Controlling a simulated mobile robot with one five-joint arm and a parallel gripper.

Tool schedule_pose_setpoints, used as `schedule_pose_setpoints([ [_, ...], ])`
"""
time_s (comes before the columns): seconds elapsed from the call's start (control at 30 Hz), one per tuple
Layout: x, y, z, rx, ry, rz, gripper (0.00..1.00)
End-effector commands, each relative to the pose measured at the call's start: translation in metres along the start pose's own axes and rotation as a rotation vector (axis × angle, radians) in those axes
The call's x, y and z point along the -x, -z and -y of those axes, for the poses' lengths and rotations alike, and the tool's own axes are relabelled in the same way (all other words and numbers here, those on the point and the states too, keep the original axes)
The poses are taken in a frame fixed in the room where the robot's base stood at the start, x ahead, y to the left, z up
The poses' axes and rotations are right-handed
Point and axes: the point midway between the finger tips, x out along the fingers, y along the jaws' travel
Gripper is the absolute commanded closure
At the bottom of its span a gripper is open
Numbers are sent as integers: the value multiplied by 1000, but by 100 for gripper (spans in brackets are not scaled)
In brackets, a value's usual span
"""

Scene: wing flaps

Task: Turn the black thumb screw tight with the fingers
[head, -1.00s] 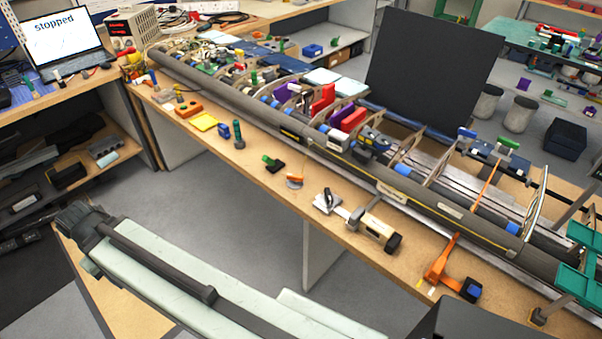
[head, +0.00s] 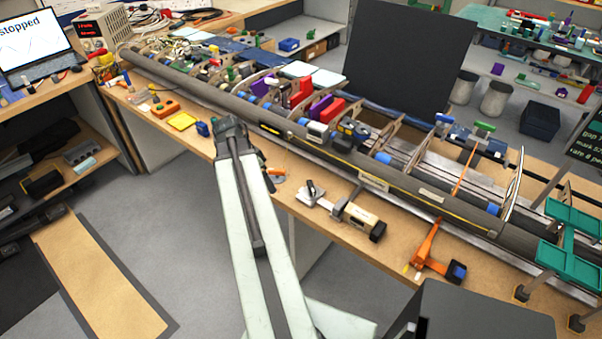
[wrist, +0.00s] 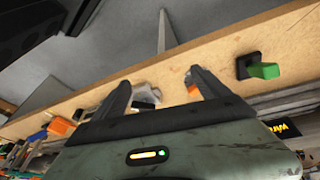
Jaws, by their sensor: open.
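A beige cylindrical tool (head: 357,217) lies on the wooden bench, with a black round knob (head: 378,232) at its right end and a grey metal bracket (head: 315,196) at its left. I cannot tell for certain whether this knob is the black thumb screw. My gripper (wrist: 160,78) is open; its two dark fingers stand apart with nothing held between them. In the head view my arm's dark end is over the bench's front edge, left of the tool, and the fingertips are hard to make out. A black block with a green knob (wrist: 264,70) lies right of the fingers in the wrist view.
The long grey wing spar (head: 345,158) with ribs and coloured clamps runs along the bench behind. An orange clamp tool (head: 427,248) lies farther right, and a yellow pad (head: 182,121) lies left. A laptop (head: 38,45) reads "stopped".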

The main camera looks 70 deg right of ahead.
Motion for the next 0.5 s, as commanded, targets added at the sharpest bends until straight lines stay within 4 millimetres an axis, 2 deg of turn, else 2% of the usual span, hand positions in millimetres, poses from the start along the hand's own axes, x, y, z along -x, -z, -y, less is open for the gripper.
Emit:
schedule_pose_setpoints([
  [0.03,-12,33,-16,-127,-23,-13,15],
  [0.1,-22,66,-36,-271,-48,-33,15],
  [0.2,-31,96,-56,-403,-70,-53,15],
  [0.3,-35,107,-65,-460,-78,-62,15],
  [0.5,-40,108,-66,-468,-79,-63,15],
])
